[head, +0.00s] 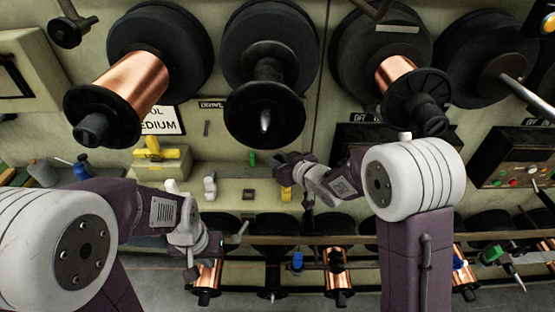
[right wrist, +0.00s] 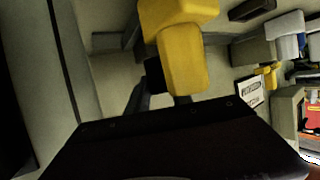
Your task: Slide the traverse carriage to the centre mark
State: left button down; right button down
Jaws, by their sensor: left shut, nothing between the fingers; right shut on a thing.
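The yellow block (right wrist: 182,55), which I take to be part of the traverse carriage, fills the upper middle of the right wrist view. A little yellow (head: 287,192) shows under my right gripper (head: 281,162) in the head view. My right gripper is shut on the yellow block, in front of the pale machine panel; its dark body covers the lower part of the right wrist view. My left gripper (head: 238,234) is shut and empty, lower and to the left, above the lower spool row. I cannot make out the centre mark.
Large black reels, some with copper wire (head: 133,85), hang across the top. A sign reading MEDIUM (head: 162,121) and a yellow part (head: 160,153) are at left. A rail with lower spools (head: 338,274) runs below. A control box (head: 515,165) stands at right.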

jog(key=shift+a, duration=0.1)
dwell(0.7)
jog(key=a+b, duration=0.1)
jog(key=a, duration=0.3)
jog(key=c, duration=1.1)
grip_release()
jog(key=shift+s+d, duration=0.1)
jog(key=v, duration=0.8)
jog(key=shift+r+p, duration=0.1)
jog(key=shift+p, duration=0.25)
jog(key=shift+s+d, duration=0.2)
jog(key=shift+s, duration=0.2)
